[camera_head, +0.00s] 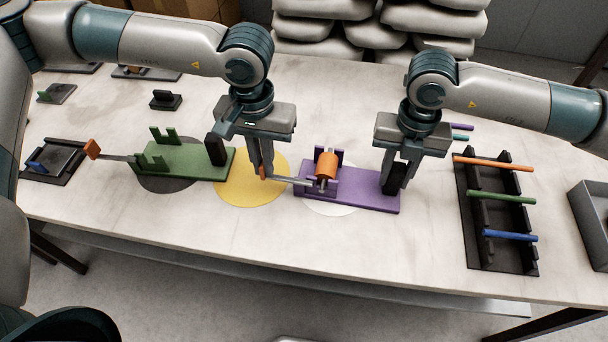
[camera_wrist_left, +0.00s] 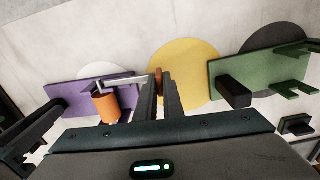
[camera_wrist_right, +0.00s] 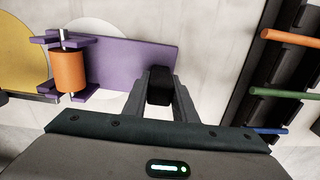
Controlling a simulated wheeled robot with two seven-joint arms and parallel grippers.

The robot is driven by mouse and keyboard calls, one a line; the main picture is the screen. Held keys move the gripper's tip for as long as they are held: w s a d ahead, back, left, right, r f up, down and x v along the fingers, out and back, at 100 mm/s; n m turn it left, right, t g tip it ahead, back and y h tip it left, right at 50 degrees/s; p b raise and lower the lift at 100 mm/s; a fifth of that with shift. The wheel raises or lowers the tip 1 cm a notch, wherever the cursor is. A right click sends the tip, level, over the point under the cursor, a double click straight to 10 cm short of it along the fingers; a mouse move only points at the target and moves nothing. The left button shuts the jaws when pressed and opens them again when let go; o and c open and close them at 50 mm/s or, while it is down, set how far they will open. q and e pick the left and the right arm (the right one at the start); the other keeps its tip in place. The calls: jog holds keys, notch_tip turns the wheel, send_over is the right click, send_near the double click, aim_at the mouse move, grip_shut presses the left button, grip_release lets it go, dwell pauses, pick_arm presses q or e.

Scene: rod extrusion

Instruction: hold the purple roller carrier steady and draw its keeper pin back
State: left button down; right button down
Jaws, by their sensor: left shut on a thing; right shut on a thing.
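The purple roller carrier (camera_head: 365,198) lies on the table, with an orange roller (camera_head: 326,165) between the purple uprights at its left end. My right gripper (camera_head: 394,184) is shut on the black block at the carrier's right end; the right wrist view shows the black block (camera_wrist_right: 159,86) between the fingers. The grey keeper pin (camera_head: 290,180) runs out from the carrier's left end. The pin's inner end is hard to make out near the uprights.
A black rack (camera_head: 487,240) with orange, green and blue rods is at right, beside a grey bin (camera_head: 590,225). The table front is clear.

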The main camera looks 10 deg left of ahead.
pick_arm(q)
jog(key=shift+a, duration=0.35)
jog(key=c, duration=1.8)
grip_release()
notch_tip(320, 180, up, 12)
pick_arm(e)
jog(key=c, duration=0.9)
grip_release()
